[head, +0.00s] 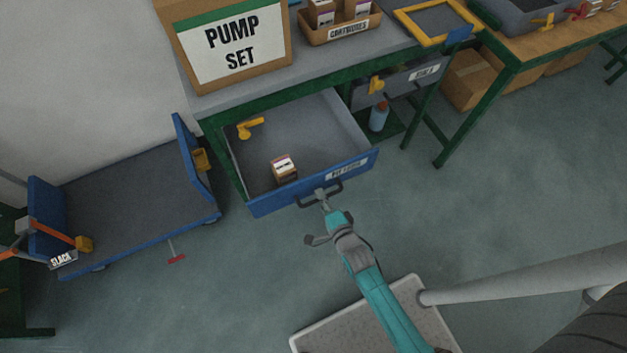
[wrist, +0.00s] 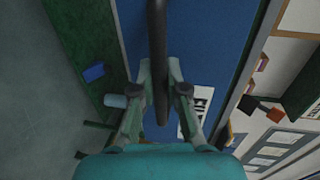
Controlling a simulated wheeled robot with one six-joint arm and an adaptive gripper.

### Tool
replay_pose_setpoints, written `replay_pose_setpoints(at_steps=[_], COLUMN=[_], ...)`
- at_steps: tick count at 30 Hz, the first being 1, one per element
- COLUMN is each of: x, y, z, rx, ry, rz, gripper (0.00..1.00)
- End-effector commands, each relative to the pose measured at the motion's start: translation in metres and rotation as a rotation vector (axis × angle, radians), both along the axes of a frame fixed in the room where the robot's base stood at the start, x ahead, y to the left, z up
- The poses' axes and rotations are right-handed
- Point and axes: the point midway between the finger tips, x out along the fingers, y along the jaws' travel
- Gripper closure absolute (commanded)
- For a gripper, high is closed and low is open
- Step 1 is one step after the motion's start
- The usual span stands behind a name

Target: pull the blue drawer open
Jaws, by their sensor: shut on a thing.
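The blue drawer (head: 272,202) is pulled out from under the grey-topped bench in the head view. Its grey inside shows, with a small brown box (head: 284,169) and a yellow valve handle (head: 250,128) in it. A white label is on its blue front. My gripper (head: 322,197) is at the dark handle (head: 333,190) on the drawer front, shut on it. In the wrist view the dark handle bar (wrist: 158,60) runs between my two fingers, with the blue drawer front (wrist: 212,45) behind it.
A cardboard box marked PUMP SET (head: 233,45) and a cartridge tray (head: 340,28) stand on the bench. A second grey drawer (head: 410,78) is to the right. A blue-ended cart (head: 130,200) stands at left. The floor in front is mostly clear.

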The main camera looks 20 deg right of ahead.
Motion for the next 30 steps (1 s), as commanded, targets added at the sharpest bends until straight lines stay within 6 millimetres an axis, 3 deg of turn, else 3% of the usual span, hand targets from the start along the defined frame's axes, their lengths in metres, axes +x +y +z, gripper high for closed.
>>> replay_pose_setpoints(at_steps=[7, 21, 22, 24, 25, 30], x=[-0.025, -0.029, -0.029, -0.029, -0.029, -0.028], y=[0.000, 0.000, 0.000, 0.000, 0.000, 0.000], z=[-0.001, -0.001, -0.001, -0.001, -0.001, 0.000], rx=[0.000, 0.000, 0.000, 0.000, 0.000, 0.000], ry=[0.002, 0.001, 0.001, 0.001, 0.001, 0.000], rz=[0.000, 0.000, 0.000, 0.000, 0.000, 0.000], gripper=[1.00, 1.00, 0.82, 0.65, 0.61, 0.61])
